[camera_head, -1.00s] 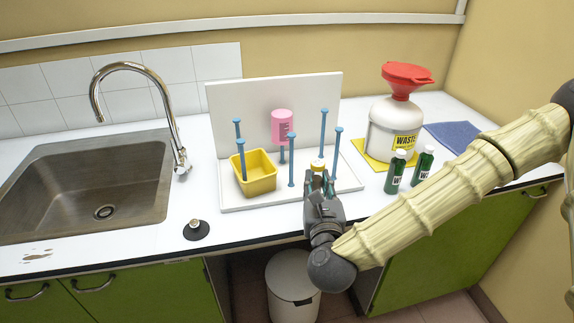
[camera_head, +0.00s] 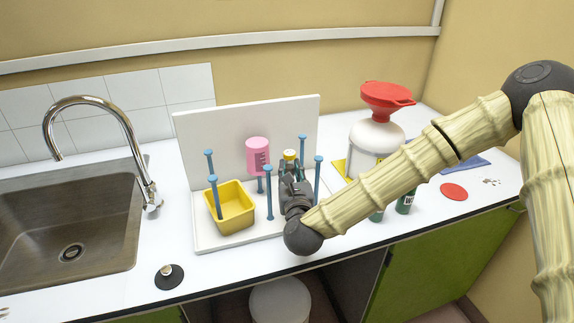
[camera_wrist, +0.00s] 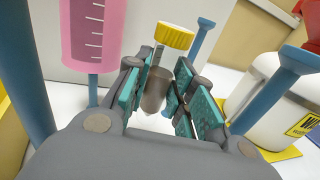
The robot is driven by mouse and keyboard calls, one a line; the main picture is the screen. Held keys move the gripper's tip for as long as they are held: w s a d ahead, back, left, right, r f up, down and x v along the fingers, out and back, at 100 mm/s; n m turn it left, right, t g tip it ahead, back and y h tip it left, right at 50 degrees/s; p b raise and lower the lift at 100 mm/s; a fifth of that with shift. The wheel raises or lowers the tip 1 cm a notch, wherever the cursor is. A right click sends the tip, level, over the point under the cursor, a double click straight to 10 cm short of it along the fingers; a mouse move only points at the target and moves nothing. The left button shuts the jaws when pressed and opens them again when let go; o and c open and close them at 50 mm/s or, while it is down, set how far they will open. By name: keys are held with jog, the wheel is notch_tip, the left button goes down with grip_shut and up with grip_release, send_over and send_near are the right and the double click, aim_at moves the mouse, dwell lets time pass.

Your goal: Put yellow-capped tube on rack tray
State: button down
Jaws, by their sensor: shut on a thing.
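My gripper (camera_head: 290,170) is shut on the yellow-capped tube (camera_head: 290,155) and holds it above the right part of the white rack tray (camera_head: 207,241). In the wrist view, the tube's yellow cap (camera_wrist: 175,36) rises above my teal-padded fingers (camera_wrist: 160,92). Its grey-brown conical body (camera_wrist: 155,90) sits between the pads, slightly tilted in the picture. Blue pegs stand on both sides of my gripper, including one on its left (camera_head: 269,190) and one on its right (camera_head: 318,175). My gripper hides the tray area beneath it.
A yellow bin (camera_head: 234,213) and a pink graduated cylinder (camera_head: 257,155) are at the tray's left and centre. A white waste container (camera_head: 372,137) with a red funnel (camera_head: 388,97) stands to the right. My arm partly hides the green bottles (camera_head: 404,203). The sink (camera_head: 65,215) is left.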

jog(key=w, duration=0.2)
jog(key=w+p, duration=0.1)
jog(key=w, duration=0.1)
jog(key=w+a, duration=0.1)
jog(key=w, duration=0.2)
jog(key=shift+f+p, duration=0.75)
jog(key=shift+f, duration=0.8)
jog(key=shift+d+f, duration=0.1)
jog(key=shift+f, duration=0.15)
jog(key=shift+f, duration=0.2)
jog(key=c, duration=1.5)
grip_release()
jog(key=shift+r, duration=0.25)
